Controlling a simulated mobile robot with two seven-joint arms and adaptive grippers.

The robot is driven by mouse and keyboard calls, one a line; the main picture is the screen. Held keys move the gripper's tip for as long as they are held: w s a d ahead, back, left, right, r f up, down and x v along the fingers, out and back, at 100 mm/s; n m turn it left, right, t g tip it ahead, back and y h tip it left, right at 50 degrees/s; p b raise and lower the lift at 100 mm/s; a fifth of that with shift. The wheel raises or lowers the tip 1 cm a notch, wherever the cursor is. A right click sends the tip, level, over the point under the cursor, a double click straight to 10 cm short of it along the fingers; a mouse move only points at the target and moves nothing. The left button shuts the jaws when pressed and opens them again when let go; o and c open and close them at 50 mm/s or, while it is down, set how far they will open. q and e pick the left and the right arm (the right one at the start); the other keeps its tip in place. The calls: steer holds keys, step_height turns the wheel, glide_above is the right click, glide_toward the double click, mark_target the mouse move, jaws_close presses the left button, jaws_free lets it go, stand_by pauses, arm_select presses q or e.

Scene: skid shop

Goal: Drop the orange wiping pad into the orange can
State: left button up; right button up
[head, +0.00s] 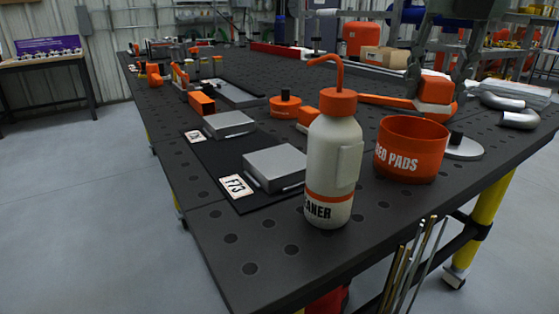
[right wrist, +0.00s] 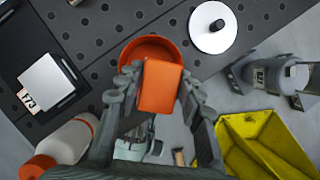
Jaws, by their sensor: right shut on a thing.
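The orange wiping pad (right wrist: 160,87) is held between the two grey fingers of my right gripper (right wrist: 158,80) in the right wrist view. In the head view the pad (head: 436,89) hangs below the dark fingers of my right gripper (head: 434,62), above the can. The orange can (head: 408,160), lettered with "PADS", stands upright and open on the black table. In the right wrist view the can's rim and inside (right wrist: 146,47) are partly hidden behind the pad. My left gripper is not in view.
A white cleaner bottle (head: 333,165) with an orange spout stands left of the can. A pale disc with a black knob (head: 466,148) lies right of it. Metal blocks on a black mat (head: 215,165) are farther left. Thin rods (head: 410,265) rise at the front edge.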

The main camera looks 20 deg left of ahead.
steer(key=o, duration=1.2)
steer(key=v, duration=1.2)
